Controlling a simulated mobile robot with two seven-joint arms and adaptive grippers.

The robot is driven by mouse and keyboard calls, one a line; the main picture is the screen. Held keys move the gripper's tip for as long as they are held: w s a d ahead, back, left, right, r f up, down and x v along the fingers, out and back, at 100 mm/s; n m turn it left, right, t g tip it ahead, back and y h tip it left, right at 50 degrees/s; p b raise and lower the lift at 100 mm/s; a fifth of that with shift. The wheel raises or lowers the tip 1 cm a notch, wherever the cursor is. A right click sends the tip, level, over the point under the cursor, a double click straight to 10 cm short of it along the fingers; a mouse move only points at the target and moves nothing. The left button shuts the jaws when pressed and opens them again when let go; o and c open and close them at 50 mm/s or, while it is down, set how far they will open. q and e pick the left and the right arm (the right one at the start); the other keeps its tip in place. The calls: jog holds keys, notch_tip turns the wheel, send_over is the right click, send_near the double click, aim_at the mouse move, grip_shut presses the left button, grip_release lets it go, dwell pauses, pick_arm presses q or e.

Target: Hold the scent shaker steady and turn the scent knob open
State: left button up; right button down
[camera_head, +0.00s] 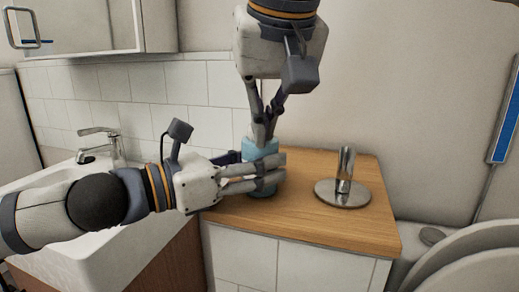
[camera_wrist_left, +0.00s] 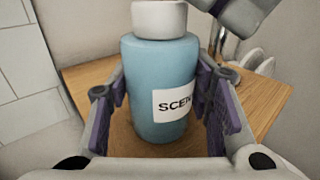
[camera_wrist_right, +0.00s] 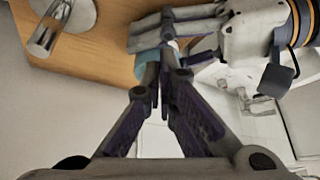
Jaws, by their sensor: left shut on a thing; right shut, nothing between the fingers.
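The scent shaker (camera_wrist_left: 152,85) is a blue bottle with a white label reading "SCEN" and a white top, the scent knob (camera_wrist_left: 165,18). It stands upright on the wooden counter. In the head view the shaker (camera_head: 262,158) is partly hidden by both grippers. My left gripper (camera_head: 274,176) is shut around the bottle's body from the left, its purple pads on either side in the left wrist view. My right gripper (camera_head: 262,138) points down from above, its fingers shut together at the shaker's top. In the right wrist view the fingers hide most of the shaker (camera_wrist_right: 147,68).
A metal holder on a round base (camera_head: 343,194) stands on the wooden counter (camera_head: 300,222), right of the shaker. A white sink with a chrome faucet (camera_head: 98,140) lies at the left. A wall cabinet (camera_head: 90,28) hangs upper left.

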jog(key=shift+w, duration=0.3)
jog(key=shift+w+d+f, duration=0.1)
jog(key=shift+w+d, duration=0.05)
jog(key=shift+d, duration=0.25)
dwell(0.6)
jog(key=shift+s+d, duration=0.1)
jog(key=shift+s, duration=0.25)
notch_tip(320, 180, up, 6)
dwell(0.3)
jog(key=shift+s, duration=0.1)
jog(key=shift+a+f, duration=0.2)
jog(key=shift+f, duration=1.25)
jog(key=shift+a+f, duration=0.2)
jog(key=shift+f, duration=1.25)
